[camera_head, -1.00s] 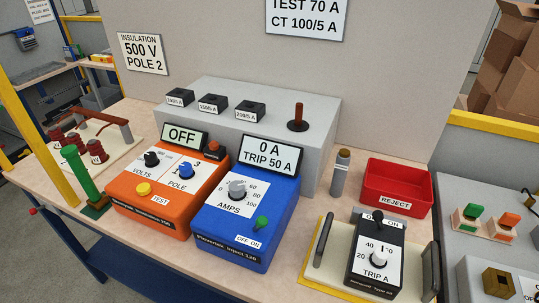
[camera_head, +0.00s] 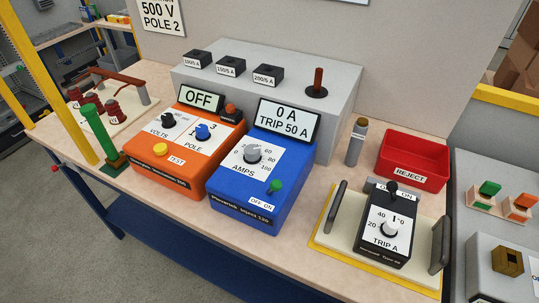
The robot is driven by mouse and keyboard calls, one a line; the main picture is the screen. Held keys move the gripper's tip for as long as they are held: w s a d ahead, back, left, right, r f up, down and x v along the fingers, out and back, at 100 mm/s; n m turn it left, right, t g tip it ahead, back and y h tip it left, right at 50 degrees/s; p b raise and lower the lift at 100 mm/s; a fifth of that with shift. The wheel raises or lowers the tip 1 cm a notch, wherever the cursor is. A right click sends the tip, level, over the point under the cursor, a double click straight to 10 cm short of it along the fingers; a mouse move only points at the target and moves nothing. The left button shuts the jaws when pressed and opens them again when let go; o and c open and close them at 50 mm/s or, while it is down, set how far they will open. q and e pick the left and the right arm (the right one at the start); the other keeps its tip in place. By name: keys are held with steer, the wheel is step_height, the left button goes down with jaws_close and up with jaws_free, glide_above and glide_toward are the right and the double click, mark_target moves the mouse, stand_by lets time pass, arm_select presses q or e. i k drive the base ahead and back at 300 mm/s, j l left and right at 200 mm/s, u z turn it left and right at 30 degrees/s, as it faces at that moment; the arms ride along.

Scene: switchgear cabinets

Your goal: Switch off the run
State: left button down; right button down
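The blue injection set (camera_head: 243,211) stands mid-bench. Its display (camera_head: 287,118) reads "0 A TRIP 50 A". On its top are a grey AMPS knob (camera_head: 252,153) and a green toggle (camera_head: 275,187) above an "OFF ON" label (camera_head: 262,203); the toggle stands toward the ON side. The orange insulation tester (camera_head: 160,179) beside it has a display (camera_head: 201,98) reading "OFF". A black trip unit (camera_head: 380,246) with a TRIP A knob (camera_head: 389,228) and a black OFF/ON lever (camera_head: 391,188) sits on a cream plate at the right. Neither of my grippers is in view.
A red REJECT bin (camera_head: 416,168) and an upright grey cylinder (camera_head: 356,143) stand behind the trip unit. A grey block (camera_head: 328,132) with a brown-handled lever (camera_head: 318,80) is behind the blue set. A green post (camera_head: 98,130) stands at left. The bench's front strip is clear.

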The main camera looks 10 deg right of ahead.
mark_target(275, 185)
steer(key=k+j, duration=0.15)
steer(key=k, duration=0.3)
steer(key=k+j, duration=0.2)
steer(key=k, duration=0.25)
steer(key=z, duration=0.05)
